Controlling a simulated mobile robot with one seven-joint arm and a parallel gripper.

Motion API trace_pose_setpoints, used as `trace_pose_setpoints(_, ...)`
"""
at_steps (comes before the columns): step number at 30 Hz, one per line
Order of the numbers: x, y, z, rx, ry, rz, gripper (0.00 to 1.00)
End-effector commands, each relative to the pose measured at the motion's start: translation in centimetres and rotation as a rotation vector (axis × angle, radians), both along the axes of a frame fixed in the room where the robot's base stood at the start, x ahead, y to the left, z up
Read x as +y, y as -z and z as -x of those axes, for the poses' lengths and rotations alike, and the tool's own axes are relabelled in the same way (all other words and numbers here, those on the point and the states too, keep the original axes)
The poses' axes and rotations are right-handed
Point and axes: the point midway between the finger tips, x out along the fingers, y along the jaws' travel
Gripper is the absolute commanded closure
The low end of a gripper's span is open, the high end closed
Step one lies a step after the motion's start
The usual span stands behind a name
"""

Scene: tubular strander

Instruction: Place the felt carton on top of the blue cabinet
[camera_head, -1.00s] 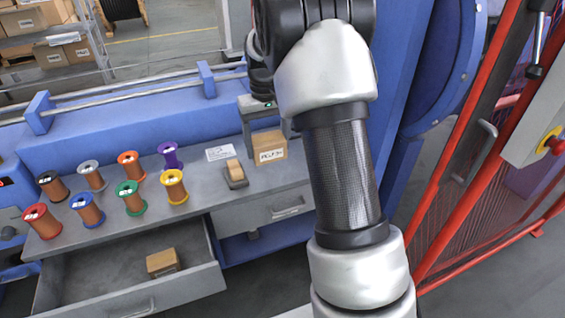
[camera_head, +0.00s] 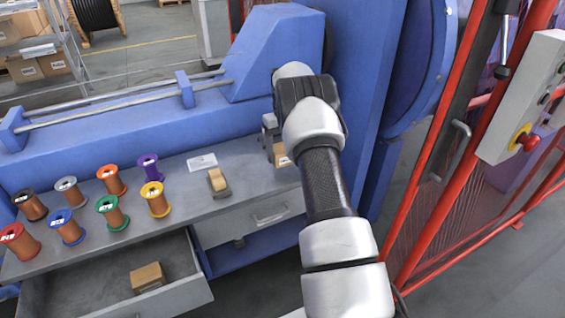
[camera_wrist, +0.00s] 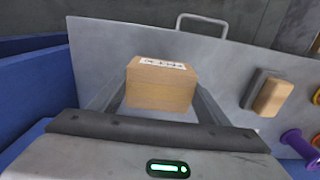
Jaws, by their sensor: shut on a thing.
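The felt carton (camera_wrist: 160,85) is a small brown box with a white label on its upper face. In the head view only part of the carton (camera_head: 282,155) shows beside my gripper (camera_head: 274,146), over the right end of the grey bench; my wrist hides the rest. Any gap beneath it is hard to judge. A blue box-shaped housing (camera_head: 265,60) with a sloped left side stands behind my gripper; I cannot tell whether this is the blue cabinet.
The grey bench (camera_head: 185,205) holds several coloured spools (camera_head: 108,212), a white card (camera_head: 202,162) and a tan block on a dark base (camera_head: 217,182). An open drawer (camera_head: 90,280) holds another carton (camera_head: 148,277). A red-framed fence (camera_head: 425,190) stands at right.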

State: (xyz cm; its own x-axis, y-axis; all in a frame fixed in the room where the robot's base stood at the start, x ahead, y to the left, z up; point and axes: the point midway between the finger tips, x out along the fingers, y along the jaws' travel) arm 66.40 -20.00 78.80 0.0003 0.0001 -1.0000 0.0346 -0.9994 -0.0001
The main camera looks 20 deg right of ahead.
Motion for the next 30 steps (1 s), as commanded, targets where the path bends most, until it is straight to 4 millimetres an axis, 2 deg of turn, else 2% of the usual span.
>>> trace_pose_setpoints(6, 0.0, 3.7, 0.0, 0.001, 0.000, 0.000, 0.54)
trace_pose_setpoints(19, 0.0, 4.5, 0.0, 0.000, 0.000, 0.000, 0.54)
trace_pose_setpoints(20, 0.0, 4.4, 0.0, 0.000, 0.000, 0.000, 0.27)
trace_pose_setpoints(22, 0.0, 4.4, 0.0, 0.000, 0.000, 0.000, 0.15)
trace_pose_setpoints(23, 0.0, 4.4, 0.0, 0.000, 0.000, 0.000, 0.11)
trace_pose_setpoints(30, 0.0, 4.4, 0.0, 0.000, 0.000, 0.000, 0.11)
